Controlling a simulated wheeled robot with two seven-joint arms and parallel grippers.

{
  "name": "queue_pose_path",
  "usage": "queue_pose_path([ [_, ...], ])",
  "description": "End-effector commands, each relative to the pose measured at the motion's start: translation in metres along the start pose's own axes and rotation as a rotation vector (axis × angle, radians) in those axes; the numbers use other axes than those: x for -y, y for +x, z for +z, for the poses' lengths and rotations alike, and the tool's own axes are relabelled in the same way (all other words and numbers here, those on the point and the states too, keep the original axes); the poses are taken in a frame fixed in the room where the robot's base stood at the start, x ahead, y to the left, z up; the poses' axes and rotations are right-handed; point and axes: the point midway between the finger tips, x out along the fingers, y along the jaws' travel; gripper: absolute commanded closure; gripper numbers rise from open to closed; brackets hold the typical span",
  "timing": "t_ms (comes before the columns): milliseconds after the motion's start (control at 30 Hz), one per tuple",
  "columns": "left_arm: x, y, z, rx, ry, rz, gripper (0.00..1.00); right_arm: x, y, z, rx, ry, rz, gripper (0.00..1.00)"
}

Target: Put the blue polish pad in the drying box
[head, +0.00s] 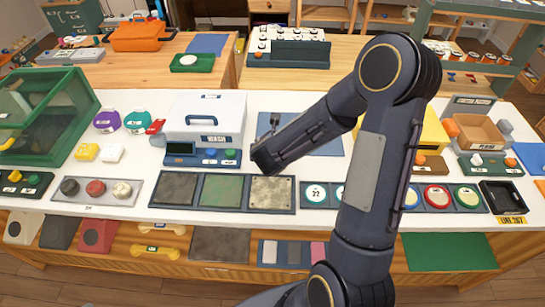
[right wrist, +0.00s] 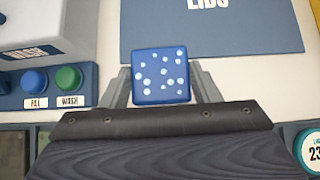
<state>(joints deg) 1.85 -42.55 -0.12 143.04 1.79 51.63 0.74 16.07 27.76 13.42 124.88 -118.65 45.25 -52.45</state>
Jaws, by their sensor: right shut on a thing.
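The blue polish pad (right wrist: 161,76), a small blue square with pale dots, is held between the fingers of my right gripper (right wrist: 161,98) in the right wrist view. In the head view my right gripper (head: 270,131) is over the white counter, just right of the white wash box (head: 204,118) and by the left edge of the blue lids mat (head: 325,143). No box is readable as the drying box; a green see-through box (head: 48,115) stands at the far left. My left gripper is not in view.
The wash box has a control panel (head: 203,157) in front. Textured squares in a dark tray (head: 221,207) lie at the front edge. Right of my arm are a yellow box (head: 432,132) and an open wooden box (head: 480,132). Purple and teal items (head: 137,121) stand by the green box.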

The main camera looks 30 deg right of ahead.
Motion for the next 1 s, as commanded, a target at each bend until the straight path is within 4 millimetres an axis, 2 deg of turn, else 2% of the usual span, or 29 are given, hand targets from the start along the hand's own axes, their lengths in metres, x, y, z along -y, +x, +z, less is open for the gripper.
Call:
queue_pose_path([
  [233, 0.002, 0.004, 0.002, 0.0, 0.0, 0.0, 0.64, 0.0, 0.027, -0.02, -0.003, -0.001, -0.001, 0.71],
  [700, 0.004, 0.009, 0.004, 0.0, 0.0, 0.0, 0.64, 0.0, 0.032, -0.025, 0.001, 0.001, 0.0, 0.71],
  [733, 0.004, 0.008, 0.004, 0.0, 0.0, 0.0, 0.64, 0.0, 0.031, -0.025, 0.001, 0.001, -0.001, 0.43],
  [900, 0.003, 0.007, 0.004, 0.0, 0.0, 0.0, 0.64, 0.0, 0.03, -0.024, 0.0, 0.001, -0.001, 0.22],
  [1000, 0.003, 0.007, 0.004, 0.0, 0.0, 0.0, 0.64, 0.0, 0.03, -0.024, 0.0, 0.0, 0.0, 0.22],
])
